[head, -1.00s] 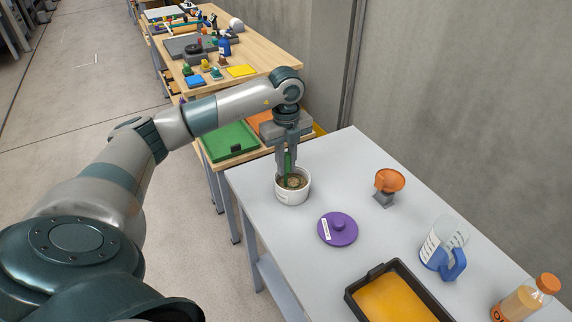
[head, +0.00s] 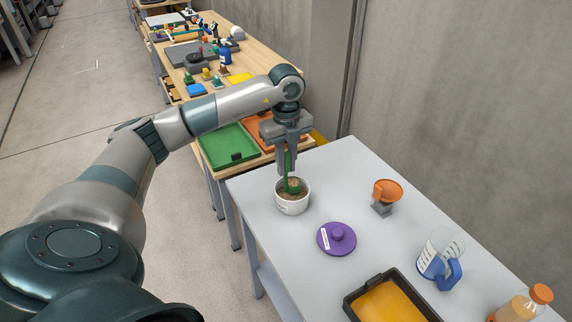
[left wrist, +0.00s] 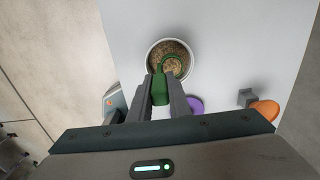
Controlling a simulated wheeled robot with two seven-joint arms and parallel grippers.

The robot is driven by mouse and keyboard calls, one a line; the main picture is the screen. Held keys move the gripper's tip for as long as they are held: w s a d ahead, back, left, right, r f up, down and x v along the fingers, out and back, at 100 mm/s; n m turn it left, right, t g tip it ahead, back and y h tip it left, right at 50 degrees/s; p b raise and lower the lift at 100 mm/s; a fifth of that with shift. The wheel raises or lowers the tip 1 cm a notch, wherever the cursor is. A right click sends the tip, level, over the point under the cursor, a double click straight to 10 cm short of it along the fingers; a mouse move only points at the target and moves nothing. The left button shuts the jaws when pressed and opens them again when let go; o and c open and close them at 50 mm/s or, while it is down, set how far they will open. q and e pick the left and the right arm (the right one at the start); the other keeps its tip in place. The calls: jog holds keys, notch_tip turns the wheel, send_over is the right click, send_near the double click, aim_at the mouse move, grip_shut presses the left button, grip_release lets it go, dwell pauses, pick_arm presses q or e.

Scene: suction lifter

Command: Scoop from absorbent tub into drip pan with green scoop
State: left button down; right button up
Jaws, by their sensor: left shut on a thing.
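My left gripper (head: 287,166) points down over the white absorbent tub (head: 293,208), near the grey table's far left corner. It is shut on the handle of the green scoop (head: 289,162). In the left wrist view the scoop's green handle (left wrist: 159,90) sits between the fingers, and its bowl is at the brown grains inside the tub (left wrist: 151,62). The bowl seems to hold grains; how much I cannot tell. The drip pan (head: 352,303), black with an orange-yellow inside, lies at the table's front, partly cut off. My right gripper is not in view.
A purple lid (head: 337,239) lies between tub and pan. An orange funnel on a grey stand (head: 386,195), a blue-handled clear jug (head: 438,257) and an orange-capped bottle (head: 525,303) stand to the right. A wooden bench (head: 262,62) with trays is behind.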

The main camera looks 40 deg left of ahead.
aim_at(286, 153)
pick_arm(q)
jog(key=shift+r+p, duration=0.9)
jog(key=shift+r, duration=0.65)
jog(key=shift+r+p, duration=0.4)
jog(key=shift+r, duration=0.35)
jog(key=shift+r, duration=0.1)
jog(key=shift+r, duration=0.1)
jog(key=shift+r+p, duration=1.75)
jog(key=shift+r, duration=1.05)
